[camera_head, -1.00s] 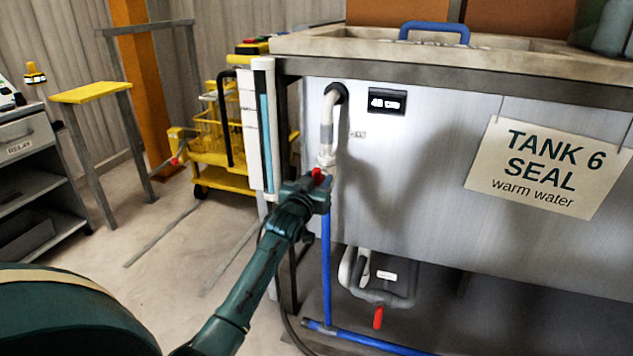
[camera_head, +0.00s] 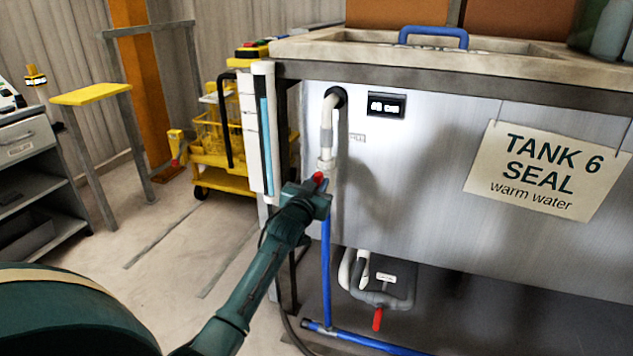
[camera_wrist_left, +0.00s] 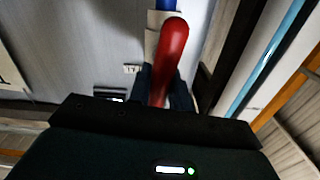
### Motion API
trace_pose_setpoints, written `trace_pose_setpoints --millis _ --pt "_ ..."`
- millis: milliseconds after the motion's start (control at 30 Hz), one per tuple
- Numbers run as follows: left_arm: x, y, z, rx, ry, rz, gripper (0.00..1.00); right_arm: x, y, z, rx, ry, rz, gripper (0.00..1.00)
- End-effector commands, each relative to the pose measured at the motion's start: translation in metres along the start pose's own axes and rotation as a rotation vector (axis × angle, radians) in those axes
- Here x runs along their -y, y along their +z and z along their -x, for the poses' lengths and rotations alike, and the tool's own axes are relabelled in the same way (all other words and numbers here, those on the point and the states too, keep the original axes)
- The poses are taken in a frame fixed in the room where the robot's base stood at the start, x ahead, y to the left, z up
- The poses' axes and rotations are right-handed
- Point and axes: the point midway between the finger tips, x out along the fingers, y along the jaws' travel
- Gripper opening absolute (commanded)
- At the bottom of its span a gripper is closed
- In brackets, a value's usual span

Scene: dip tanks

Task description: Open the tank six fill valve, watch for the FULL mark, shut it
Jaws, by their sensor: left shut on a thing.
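The tank six (camera_head: 430,170) front is a grey metal panel with a hanging sign (camera_head: 535,170) reading "TANK 6 SEAL warm water". A pale fill pipe (camera_head: 327,125) comes down from its panel to the fill valve, with a blue pipe (camera_head: 326,270) below. My left gripper (camera_head: 319,190) is at this valve, shut on its red handle (camera_wrist_left: 170,60). The red also shows at the gripper in the head view. A white level gauge (camera_head: 257,130) with a blue column stands at the tank's left corner. The small display (camera_head: 387,105) has digits too blurred to read surely. No FULL mark is legible. My right gripper is out of view.
A second red handle (camera_head: 378,318) hangs on the grey pipework under the tank. A yellow cart (camera_head: 225,165) stands behind the left corner. A yellow-topped stand (camera_head: 92,93) and a grey drawer unit (camera_head: 30,150) are farther left. The floor between is clear.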

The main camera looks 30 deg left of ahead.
Motion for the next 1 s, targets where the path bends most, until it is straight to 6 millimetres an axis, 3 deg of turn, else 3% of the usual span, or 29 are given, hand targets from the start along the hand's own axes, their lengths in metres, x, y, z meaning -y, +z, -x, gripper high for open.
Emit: trace_pose_setpoints --millis 233,1000 --pt "-0.004 -0.001 0.0 0.002 0.002 -0.22 0.0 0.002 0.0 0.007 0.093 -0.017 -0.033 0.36" --pt "-0.012 0.007 0.0 0.001 0.001 -0.954 0.0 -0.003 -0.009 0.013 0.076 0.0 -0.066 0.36"
